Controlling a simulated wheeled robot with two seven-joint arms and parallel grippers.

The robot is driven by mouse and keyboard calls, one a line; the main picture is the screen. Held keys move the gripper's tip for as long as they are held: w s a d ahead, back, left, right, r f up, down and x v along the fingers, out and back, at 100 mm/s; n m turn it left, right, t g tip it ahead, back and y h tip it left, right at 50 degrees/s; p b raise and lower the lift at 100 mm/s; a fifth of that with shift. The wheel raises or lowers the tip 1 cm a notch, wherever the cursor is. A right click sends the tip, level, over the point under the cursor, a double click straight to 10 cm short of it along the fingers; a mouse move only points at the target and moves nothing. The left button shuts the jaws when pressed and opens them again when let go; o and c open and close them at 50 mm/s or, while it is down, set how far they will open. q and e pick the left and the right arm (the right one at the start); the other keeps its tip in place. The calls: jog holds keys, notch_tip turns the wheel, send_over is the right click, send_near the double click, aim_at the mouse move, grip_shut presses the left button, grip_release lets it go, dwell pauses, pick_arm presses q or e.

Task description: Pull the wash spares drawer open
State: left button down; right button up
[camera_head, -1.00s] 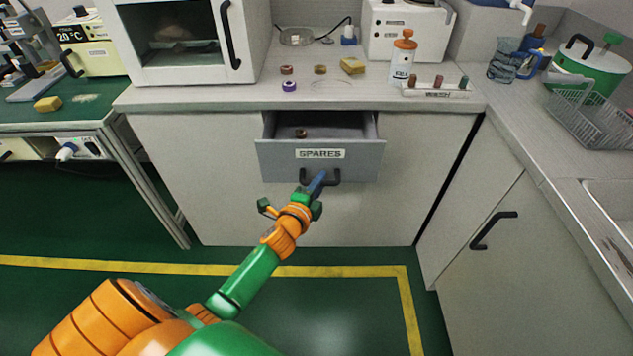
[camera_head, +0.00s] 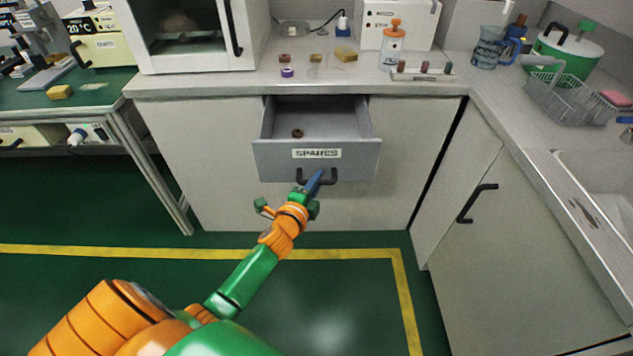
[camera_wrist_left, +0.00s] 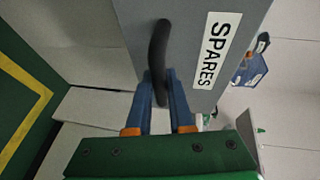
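The grey spares drawer (camera_head: 270,161) stands open below the counter, with a white SPARES label on its front. A small brown ring-like piece (camera_head: 297,133) lies inside it. The drawer's black handle (camera_head: 331,177) is on the lower front. My left gripper (camera_head: 314,183) is at the handle. In the left wrist view its blue fingers (camera_wrist_left: 163,88) are on either side of the black handle (camera_wrist_left: 157,50) and closed on it. The label (camera_wrist_left: 215,50) shows beside the handle there. My right gripper is in neither view.
The counter (camera_head: 210,86) above holds several small coloured pieces, an orange-capped bottle (camera_head: 391,48) and a white oven-like box (camera_head: 185,35). A cabinet with a black handle (camera_head: 477,203) stands at the right. The green floor (camera_head: 330,290) before the drawer is clear.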

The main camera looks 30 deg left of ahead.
pick_arm(q)
jog(key=c, duration=0.8)
grip_release()
jog(key=p+v, duration=0.1)
jog(key=v, duration=0.6)
